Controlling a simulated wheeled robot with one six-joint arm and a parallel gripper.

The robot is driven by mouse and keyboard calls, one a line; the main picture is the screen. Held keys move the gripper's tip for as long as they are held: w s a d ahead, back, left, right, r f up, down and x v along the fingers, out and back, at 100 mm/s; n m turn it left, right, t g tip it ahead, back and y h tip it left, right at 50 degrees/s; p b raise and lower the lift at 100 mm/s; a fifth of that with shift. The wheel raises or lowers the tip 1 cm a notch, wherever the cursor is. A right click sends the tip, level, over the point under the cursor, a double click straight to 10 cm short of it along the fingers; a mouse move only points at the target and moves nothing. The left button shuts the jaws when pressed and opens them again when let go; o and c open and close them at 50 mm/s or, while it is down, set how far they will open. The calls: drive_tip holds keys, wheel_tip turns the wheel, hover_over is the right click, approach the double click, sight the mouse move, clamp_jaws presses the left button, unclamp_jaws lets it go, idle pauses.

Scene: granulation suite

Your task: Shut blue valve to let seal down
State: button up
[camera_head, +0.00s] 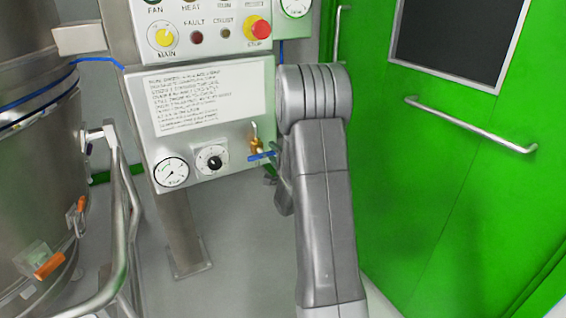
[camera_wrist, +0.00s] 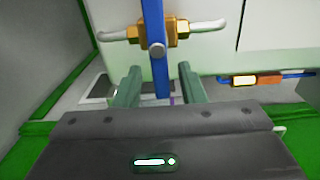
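The blue valve handle (camera_head: 262,156) sticks out from a brass valve body (camera_head: 255,140) at the lower right of the control panel. In the wrist view the blue handle (camera_wrist: 154,50) runs up and down in the picture, across the brass body (camera_wrist: 178,30) with its pipe ends. My gripper (camera_wrist: 160,82) is open, its two fingers on either side of the handle's near end. I see gaps between the handle and both fingers. In the head view my arm hides most of the gripper, beside the valve.
The panel (camera_head: 205,100) carries a printed notice, a round gauge (camera_head: 171,173) and a black knob (camera_head: 212,160). Above is a box with lamps and a red stop button (camera_head: 257,29). A steel vessel (camera_head: 35,150) stands left. A green door (camera_head: 450,150) with a bar handle is right.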

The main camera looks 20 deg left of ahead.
drive_tip(key=p+v, duration=0.1)
drive_tip(key=v, duration=1.2)
drive_tip(key=b+x, duration=0.1)
drive_tip(key=x, duration=1.2)
drive_tip(key=shift+w+a, duration=0.25)
drive_tip(key=shift+a, duration=0.05)
drive_tip(key=shift+d, duration=0.1)
drive_tip(key=p+v, duration=0.2)
drive_tip(key=v, duration=1.2)
drive_tip(key=b+x, duration=0.2)
drive_tip(key=x, duration=1.1)
drive_tip(key=shift+w+a, duration=0.1)
drive_tip(key=shift+a, duration=0.2)
drive_tip(key=shift+w+a, duration=0.25)
drive_tip(key=shift+s+r+n, duration=0.1)
drive_tip(key=shift+r+n, duration=0.15)
drive_tip(key=shift+n, duration=0.55)
drive_tip(key=shift+r+n, duration=0.25)
drive_tip(key=shift+n, duration=0.55)
